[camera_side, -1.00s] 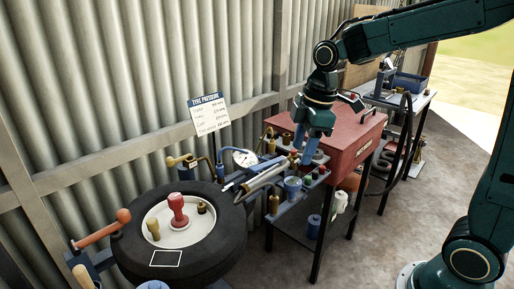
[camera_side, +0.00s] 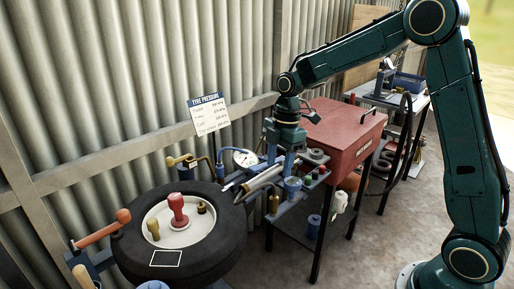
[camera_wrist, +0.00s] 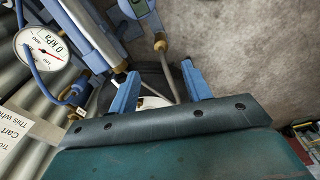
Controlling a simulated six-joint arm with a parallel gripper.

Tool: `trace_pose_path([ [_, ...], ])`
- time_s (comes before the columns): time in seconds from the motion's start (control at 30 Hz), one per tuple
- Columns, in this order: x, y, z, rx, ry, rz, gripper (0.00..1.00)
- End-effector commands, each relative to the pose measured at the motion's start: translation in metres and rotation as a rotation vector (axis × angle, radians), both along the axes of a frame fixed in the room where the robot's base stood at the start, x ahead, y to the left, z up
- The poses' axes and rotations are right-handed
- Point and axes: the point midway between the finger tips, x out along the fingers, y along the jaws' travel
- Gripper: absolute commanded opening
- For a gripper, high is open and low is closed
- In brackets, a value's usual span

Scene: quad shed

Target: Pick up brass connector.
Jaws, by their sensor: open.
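My gripper (camera_side: 280,163) is open above the left end of the tool stand in the side view. Its two blue fingers stand apart in the wrist view (camera_wrist: 160,86), with nothing gripped between them. A brass fitting (camera_wrist: 160,46) on a grey line lies just beyond the gap between the fingertips, apart from them. Another brass fitting (camera_wrist: 84,76) sits by the gauge. In the side view a small brass piece (camera_side: 201,207) stands on the wheel's pale hub, and a brass part (camera_side: 174,161) shows behind the tyre. I cannot tell which is the brass connector.
A pressure gauge (camera_wrist: 44,46) and blue tubing crowd the left of the wrist view. A black tyre (camera_side: 222,240) with a red-handled stamp-like piece (camera_side: 177,207) lies at left. A red toolbox (camera_side: 340,135) stands close right of my gripper. A corrugated wall runs behind.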

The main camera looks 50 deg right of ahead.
Motion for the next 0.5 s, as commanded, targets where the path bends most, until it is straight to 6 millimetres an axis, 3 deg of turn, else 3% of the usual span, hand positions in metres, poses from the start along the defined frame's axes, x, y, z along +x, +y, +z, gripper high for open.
trace_pose_path([
  [0.5, 0.001, 0.009, -0.069, 0.001, 0.004, -0.001, 0.49],
])
